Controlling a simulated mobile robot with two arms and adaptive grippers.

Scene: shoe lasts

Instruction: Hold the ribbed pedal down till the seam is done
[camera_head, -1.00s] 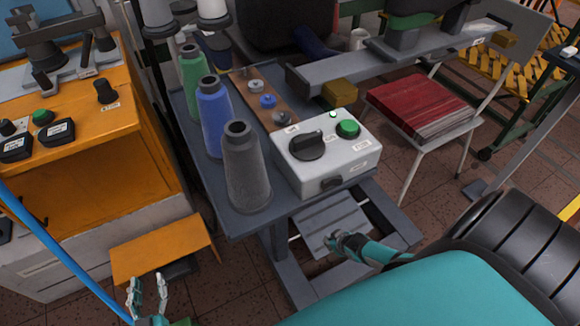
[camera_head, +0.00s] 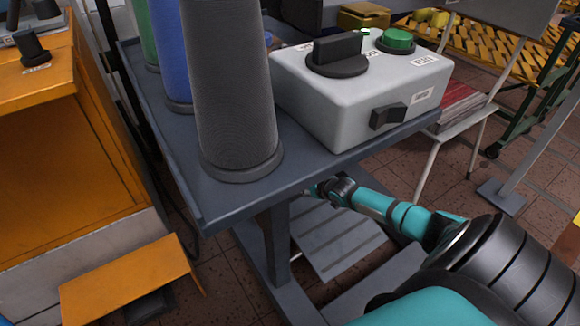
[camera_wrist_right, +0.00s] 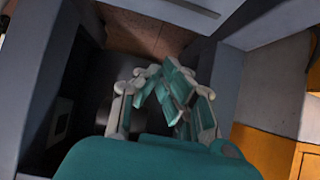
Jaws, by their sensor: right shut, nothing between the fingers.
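The ribbed pedal (camera_head: 338,240) is a grey grooved plate low under the sewing table, seen past the table's front edge in the head view. My right gripper (camera_head: 318,189) reaches in from the right above the pedal's far part, and the table edge partly hides it. In the right wrist view my right gripper (camera_wrist_right: 168,72) is shut with its fingertips together and nothing between them. I cannot tell whether it touches the pedal. My left gripper is out of view.
The table (camera_head: 200,190) carries a grey thread cone (camera_head: 232,90), a blue cone (camera_head: 172,50) and a white control box (camera_head: 345,95) with a dial, a green button and a small green light. An orange cabinet (camera_head: 60,150) stands left. A chair holds a red stack (camera_head: 460,105).

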